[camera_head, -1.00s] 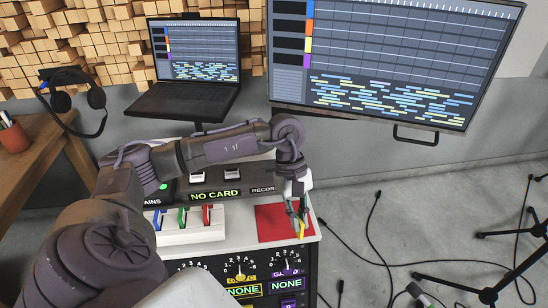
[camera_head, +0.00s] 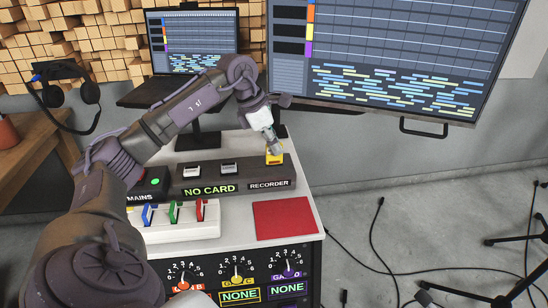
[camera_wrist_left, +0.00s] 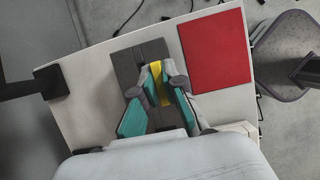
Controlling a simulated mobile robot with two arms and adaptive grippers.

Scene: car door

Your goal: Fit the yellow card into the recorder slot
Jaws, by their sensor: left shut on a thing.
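My left gripper (camera_head: 272,146) is shut on the yellow card (camera_head: 274,158), above the right end of the dark recorder (camera_head: 284,176). The card's lower edge is close to the recorder's top; I cannot tell whether it touches or is in the slot, which is hidden. In the left wrist view the card (camera_wrist_left: 159,84) stands between my left fingers (camera_wrist_left: 157,98), over the recorder's dark top (camera_wrist_left: 128,64). The recorder's display (camera_head: 211,190) reads NO CARD. My right gripper is not in view.
A bare red mat (camera_head: 283,219) lies on the white top, in front of the recorder. Coloured sliders (camera_head: 174,212) stand to the left. Two light switches (camera_head: 228,167) sit on the recorder left of the card. A large monitor (camera_head: 395,60) hangs behind.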

